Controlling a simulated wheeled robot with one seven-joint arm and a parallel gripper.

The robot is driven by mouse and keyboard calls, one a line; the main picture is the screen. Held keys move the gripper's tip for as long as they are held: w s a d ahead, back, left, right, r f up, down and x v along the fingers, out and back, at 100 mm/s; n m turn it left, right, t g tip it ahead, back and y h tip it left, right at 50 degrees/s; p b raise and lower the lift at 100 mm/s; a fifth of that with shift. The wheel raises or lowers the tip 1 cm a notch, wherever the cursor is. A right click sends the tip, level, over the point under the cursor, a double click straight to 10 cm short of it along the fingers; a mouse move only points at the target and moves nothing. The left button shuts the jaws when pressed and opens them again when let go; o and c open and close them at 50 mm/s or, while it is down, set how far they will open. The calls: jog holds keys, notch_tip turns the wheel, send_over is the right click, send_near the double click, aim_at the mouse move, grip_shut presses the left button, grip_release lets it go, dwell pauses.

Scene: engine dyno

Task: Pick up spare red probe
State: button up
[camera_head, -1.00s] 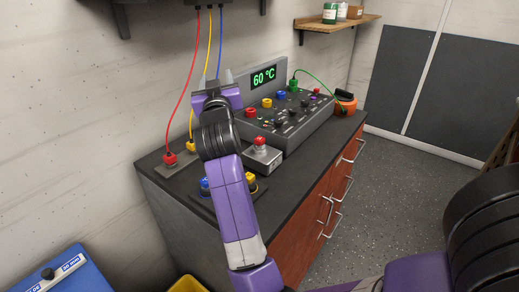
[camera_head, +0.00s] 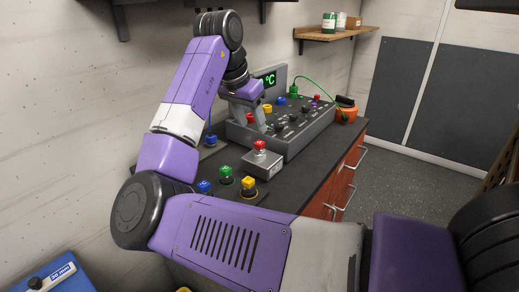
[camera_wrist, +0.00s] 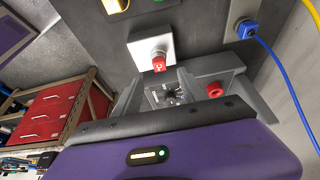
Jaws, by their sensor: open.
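My gripper (camera_head: 249,123) is open and empty, above the left part of the console, behind and slightly left of the red piece. The console's own red plug (camera_head: 250,117) shows near the fingers; whether they touch the console is unclear. In the wrist view, part of the console shows around my gripper (camera_wrist: 160,90).
The console (camera_head: 308,128) holds several coloured plugs and knobs. Blue (camera_head: 204,186), green (camera_head: 226,174) and yellow (camera_head: 249,187) pieces stand near the counter's front. A blue-wired plug (camera_wrist: 247,30) sits near the wall. An orange object (camera_head: 346,112) sits at the counter's far end.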

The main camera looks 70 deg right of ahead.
aim_at(259, 142)
jog(key=x, duration=0.7)
jog(key=shift+s+d+f, duration=0.1)
jog(key=shift+d+f, duration=0.1)
jog(key=shift+c, duration=0.4)
grip_shut()
